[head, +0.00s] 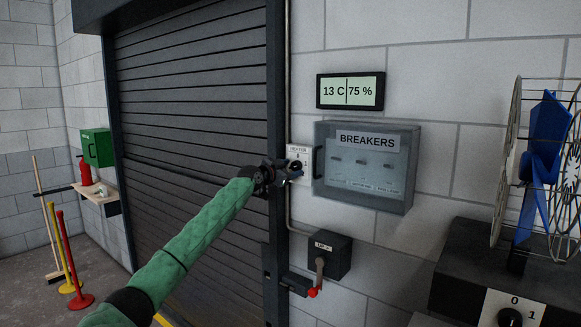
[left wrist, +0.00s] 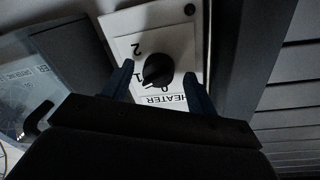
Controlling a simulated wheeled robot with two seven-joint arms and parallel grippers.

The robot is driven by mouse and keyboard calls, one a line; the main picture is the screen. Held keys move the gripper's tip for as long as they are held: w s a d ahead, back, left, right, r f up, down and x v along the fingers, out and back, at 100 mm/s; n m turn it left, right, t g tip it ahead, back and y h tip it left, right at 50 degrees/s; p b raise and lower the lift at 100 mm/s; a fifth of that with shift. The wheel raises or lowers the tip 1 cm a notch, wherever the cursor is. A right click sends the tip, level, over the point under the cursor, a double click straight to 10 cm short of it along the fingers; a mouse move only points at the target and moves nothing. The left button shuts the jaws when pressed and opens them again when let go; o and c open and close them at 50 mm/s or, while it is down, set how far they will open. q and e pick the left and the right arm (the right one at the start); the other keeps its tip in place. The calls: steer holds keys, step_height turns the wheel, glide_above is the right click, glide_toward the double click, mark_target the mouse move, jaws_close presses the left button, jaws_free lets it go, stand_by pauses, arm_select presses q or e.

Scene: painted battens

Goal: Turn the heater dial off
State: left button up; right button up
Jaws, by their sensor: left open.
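The heater dial (left wrist: 158,70) is a black round knob on a white plate (left wrist: 125,25) with a HEATER label and the marks 0, 1 and 2. In the left wrist view the plate appears upside down. Which mark the knob points to I cannot tell clearly. In the head view the heater plate (head: 305,152) is on the wall beside the shutter, partly hidden by my gripper. My left gripper (head: 293,171) is open in front of it. In the left wrist view its fingers (left wrist: 158,88) stand on either side of the dial; contact is unclear. My right gripper is out of view.
A clear-covered breaker box (head: 402,200) is close on the right of the heater plate, with a display (head: 350,91) above it. A lever box (head: 329,257) with a red-tipped handle is below. The dark shutter (head: 190,100) is left. A caged blue fan (head: 545,140) stands right.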

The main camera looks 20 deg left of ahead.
arm_select(q)
steer(key=shift+w+d, duration=0.15)
steer(key=shift+d, duration=0.05)
steer(key=c, duration=1)
